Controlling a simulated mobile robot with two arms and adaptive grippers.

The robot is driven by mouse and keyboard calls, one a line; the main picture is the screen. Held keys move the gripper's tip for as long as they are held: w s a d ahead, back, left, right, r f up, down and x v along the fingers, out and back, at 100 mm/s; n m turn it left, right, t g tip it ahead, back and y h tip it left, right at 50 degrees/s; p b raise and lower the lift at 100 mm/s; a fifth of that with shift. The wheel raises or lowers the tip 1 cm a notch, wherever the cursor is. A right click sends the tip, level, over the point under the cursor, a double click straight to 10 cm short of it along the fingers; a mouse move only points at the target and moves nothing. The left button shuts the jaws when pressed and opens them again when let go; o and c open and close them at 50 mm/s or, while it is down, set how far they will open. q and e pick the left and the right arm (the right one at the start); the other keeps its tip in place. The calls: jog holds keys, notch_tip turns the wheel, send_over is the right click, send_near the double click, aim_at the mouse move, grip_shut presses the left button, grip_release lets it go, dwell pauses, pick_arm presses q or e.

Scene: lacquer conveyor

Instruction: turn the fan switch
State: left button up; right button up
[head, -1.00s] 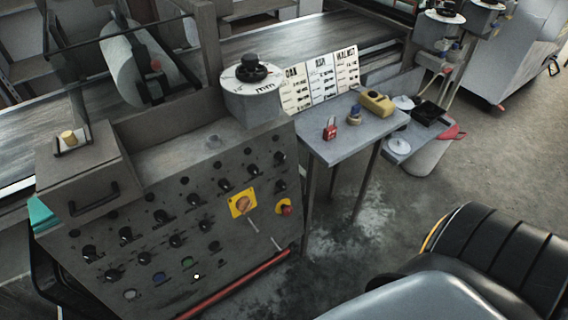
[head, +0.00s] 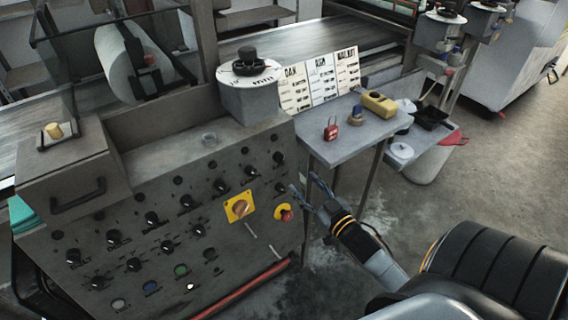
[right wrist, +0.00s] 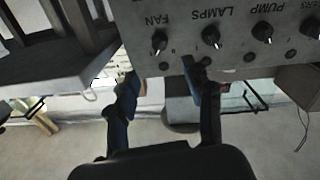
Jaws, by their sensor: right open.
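The fan switch is a small black knob at the right end of the upper knob row on the grey control panel in the head view (head: 279,157). In the right wrist view the knob (right wrist: 159,43) sits by the label FAN, upside down. My right gripper (head: 304,186) is open and empty, in front of the panel's right edge, below and right of the knob. In the right wrist view its spread fingers (right wrist: 160,76) point towards the panel, with the knob beyond the gap and no contact visible. My left gripper is out of view.
The lamps knob (right wrist: 211,36) and pump knob (right wrist: 262,32) are beside the fan knob. A yellow-plated rotary switch (head: 239,207) and red emergency button (head: 285,214) are nearby. A small side table (head: 345,142) holding a red padlock (head: 331,129) stands right of the panel.

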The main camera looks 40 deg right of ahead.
aim_at(280, 158)
jog(key=w, duration=1.1)
jog(key=shift+d, duration=0.35)
grip_shut()
